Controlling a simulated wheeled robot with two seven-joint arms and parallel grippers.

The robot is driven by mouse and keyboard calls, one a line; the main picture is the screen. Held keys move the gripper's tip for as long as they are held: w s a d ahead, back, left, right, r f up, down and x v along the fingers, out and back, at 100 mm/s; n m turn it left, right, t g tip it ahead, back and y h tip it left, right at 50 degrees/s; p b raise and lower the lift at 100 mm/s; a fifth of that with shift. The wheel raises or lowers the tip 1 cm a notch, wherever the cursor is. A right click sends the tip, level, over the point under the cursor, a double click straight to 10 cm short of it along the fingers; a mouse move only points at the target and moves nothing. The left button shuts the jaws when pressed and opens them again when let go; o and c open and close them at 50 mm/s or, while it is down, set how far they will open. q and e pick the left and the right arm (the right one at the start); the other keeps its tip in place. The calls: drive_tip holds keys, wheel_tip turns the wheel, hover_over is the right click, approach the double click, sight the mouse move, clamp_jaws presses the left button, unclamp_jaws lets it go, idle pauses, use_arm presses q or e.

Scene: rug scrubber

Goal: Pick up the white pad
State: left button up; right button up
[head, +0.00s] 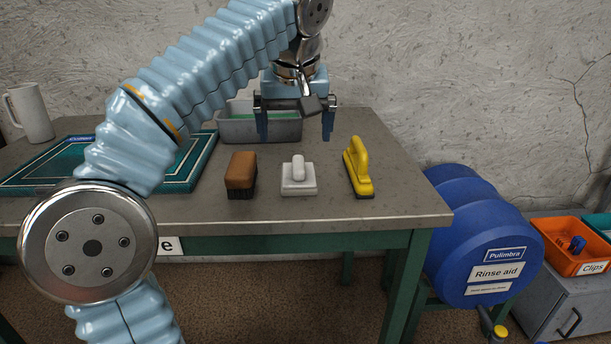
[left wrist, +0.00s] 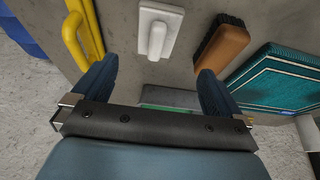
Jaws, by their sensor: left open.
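The white pad (head: 298,178) is a flat white block with a rounded handle on top. It sits on the metal table between a brown brush and a yellow scrubber. In the left wrist view the pad (left wrist: 158,30) is at the top centre, beyond the fingertips. My left gripper (head: 296,136) is open and empty, with its blue fingers pointing down above the table, behind the pad in the head view. The left wrist view shows both fingers of the gripper (left wrist: 158,75) spread apart, not touching the pad. My right gripper is not in view.
The brown brush (head: 241,172) stands left of the pad and the yellow scrubber (head: 358,168) right of it. A grey metal bin (head: 235,130) stands behind. A blue drum (head: 480,235) stands beyond the table's right edge.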

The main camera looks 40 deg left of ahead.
sight(299, 162)
use_arm(q)
drive_tip(key=x, duration=0.4)
drive_tip(key=shift+w+f+b, duration=0.1)
drive_tip(key=shift+f+b, duration=0.25)
drive_tip(key=shift+b, duration=0.05)
drive_tip(key=shift+w+b+x, duration=0.1)
drive_tip(key=shift+b+x, duration=0.15)
drive_tip(key=shift+x, duration=1.15)
drive_tip(key=shift+w+b+x, duration=0.15)
drive_tip(key=shift+b+x, duration=0.05)
drive_tip(key=shift+x, duration=1.2)
drive_tip(key=shift+d+r, duration=0.1)
drive_tip(key=c, duration=1.1)
